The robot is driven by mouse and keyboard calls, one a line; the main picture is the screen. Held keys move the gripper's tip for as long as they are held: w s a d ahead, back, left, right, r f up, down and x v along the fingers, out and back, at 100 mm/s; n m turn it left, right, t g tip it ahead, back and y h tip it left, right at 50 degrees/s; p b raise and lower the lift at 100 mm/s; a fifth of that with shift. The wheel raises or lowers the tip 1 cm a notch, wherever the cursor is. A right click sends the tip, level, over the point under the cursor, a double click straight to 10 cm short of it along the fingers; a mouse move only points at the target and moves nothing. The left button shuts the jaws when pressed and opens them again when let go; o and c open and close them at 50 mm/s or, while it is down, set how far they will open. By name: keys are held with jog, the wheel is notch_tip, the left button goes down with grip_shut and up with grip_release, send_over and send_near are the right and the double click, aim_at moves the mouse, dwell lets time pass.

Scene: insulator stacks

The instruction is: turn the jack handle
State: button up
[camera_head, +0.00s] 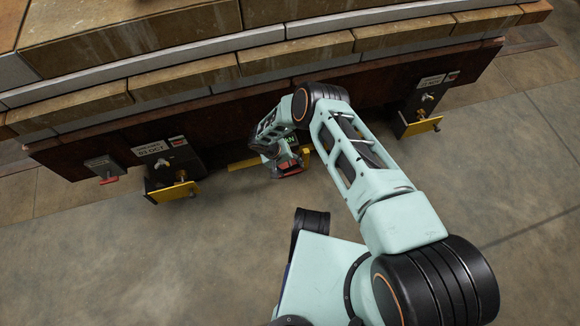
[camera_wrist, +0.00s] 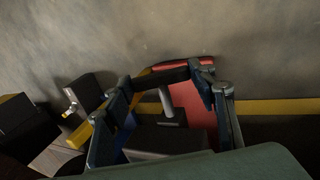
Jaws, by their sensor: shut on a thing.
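My gripper (camera_head: 280,162) is low in front of the dark beam under the stacked blocks in the head view. A red piece that looks like the jack handle (camera_head: 291,170) shows right at my gripper. In the wrist view the red handle (camera_wrist: 193,112) lies between the two dark fingers of my gripper (camera_wrist: 166,76), which are shut on it. A grey metal pin (camera_wrist: 166,105) shows beside the red. The jack's body is mostly hidden by my gripper and arm, and the exact contact of the fingers is too dark to tell.
Yellow brackets with metal screws stand at the left (camera_head: 172,190) and right (camera_head: 420,127) of the beam (camera_head: 240,103). A small grey box with a red lever (camera_head: 108,180) is at far left. A yellow strip (camera_head: 243,164) lies by my gripper. The concrete floor in front is clear.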

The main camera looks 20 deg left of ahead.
jog(key=shift+a+t+h, duration=0.15)
jog(key=shift+t+h, duration=0.25)
jog(key=shift+h, duration=0.4)
jog(key=o, duration=1.2)
jog(key=shift+c, duration=0.2)
jog(key=v, duration=1.2)
jog(key=shift+s, duration=0.1)
